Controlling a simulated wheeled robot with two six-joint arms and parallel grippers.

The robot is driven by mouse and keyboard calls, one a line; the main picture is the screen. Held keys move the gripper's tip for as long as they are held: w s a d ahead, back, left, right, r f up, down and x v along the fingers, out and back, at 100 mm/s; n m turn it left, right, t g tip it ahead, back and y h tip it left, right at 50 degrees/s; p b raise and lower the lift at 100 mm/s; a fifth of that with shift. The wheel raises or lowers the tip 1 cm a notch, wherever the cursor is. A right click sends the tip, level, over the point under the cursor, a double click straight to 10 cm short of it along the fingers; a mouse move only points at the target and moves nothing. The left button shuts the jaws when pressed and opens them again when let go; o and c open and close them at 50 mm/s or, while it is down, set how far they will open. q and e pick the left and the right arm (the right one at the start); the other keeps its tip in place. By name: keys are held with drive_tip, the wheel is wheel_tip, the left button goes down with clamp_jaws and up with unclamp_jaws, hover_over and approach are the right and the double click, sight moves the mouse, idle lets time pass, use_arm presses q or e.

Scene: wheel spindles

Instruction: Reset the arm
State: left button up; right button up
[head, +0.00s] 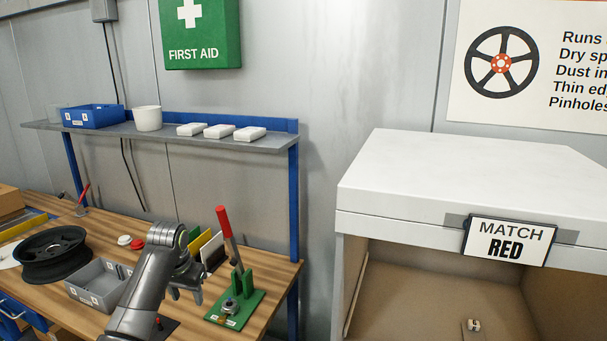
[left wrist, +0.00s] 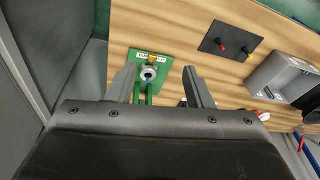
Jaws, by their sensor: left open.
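My left arm comes in from the bottom of the head view, and its gripper (head: 187,294) hangs open over the wooden bench. The left wrist view also shows this gripper (left wrist: 165,85), its two fingers apart with nothing held between them. A green fixture (head: 235,305) with a red-handled lever stands on the bench just right of the gripper. In the left wrist view the green fixture (left wrist: 163,66) lies beyond the fingers, with a round metal part on it. My right gripper is not in either view.
A grey bin (head: 92,290) and a black wheel (head: 50,252) sit on the bench to the left. A dark plate (left wrist: 231,41) with red and yellow knobs lies near the fixture. A white cabinet (head: 440,170) with a "MATCH RED" sign (head: 506,241) stands at right.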

use_arm(q)
drive_tip(key=s+a+f, duration=0.1)
drive_tip(key=s+f, duration=0.7)
drive_tip(key=s, duration=0.3)
drive_tip(key=s+a+f, duration=0.1)
drive_tip(key=s+f, duration=0.8)
drive_tip(key=s, duration=0.2)
drive_tip(key=s+r+n+t+y, duration=0.1)
drive_tip(key=s+r+n, duration=0.15)
drive_tip(key=s, duration=2.15)
wheel_tip(320, 180, down, 28)
drive_tip(key=a+g+b, duration=0.1)
drive_tip(key=a+b, duration=0.1)
drive_tip(key=b, duration=0.1)
drive_tip(key=s+d+f+g+b, duration=0.1)
drive_tip(key=s+f+b, duration=0.2)
drive_tip(key=s+f, duration=1.1)
wheel_tip(320, 180, down, 4)
drive_tip(key=shift+s+d+r, duration=0.15)
drive_tip(key=shift+s+d, duration=0.15)
drive_tip(key=shift+s, duration=0.1)
